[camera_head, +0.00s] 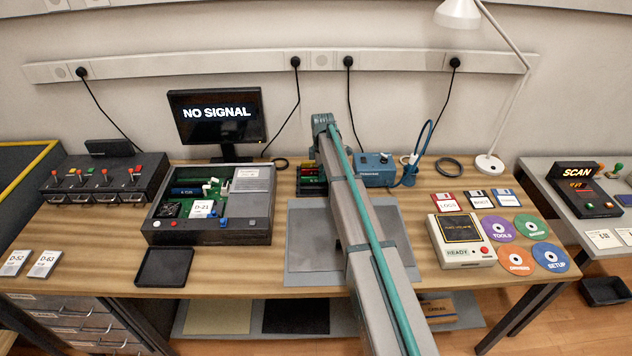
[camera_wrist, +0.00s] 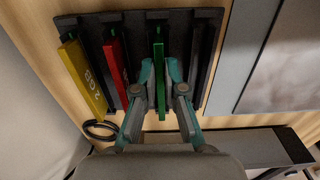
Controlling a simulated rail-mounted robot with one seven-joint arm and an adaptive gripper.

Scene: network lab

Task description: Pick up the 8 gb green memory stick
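A green memory stick (camera_wrist: 160,108) stands in a slot of a dark rack (camera_wrist: 204,40) in the wrist view. Its label is not visible, so I cannot read its size. My gripper (camera_wrist: 160,72) has one finger on each side of the green stick, and narrow gaps appear to show between the fingers and the stick. A red stick (camera_wrist: 117,72) and a yellow stick (camera_wrist: 82,78) marked 2 GB stand in slots to the left. In the head view the rack (camera_head: 308,188) is partly hidden behind my arm, and my gripper's fingers are hidden.
An open computer case (camera_head: 256,238) stands left of the rack, with a small dark tray (camera_head: 165,268) in front. A grey mat (camera_head: 305,268) lies under my arm. A blue box (camera_head: 374,168) is right of the rack. A coiled cable (camera_wrist: 98,130) lies beside the rack.

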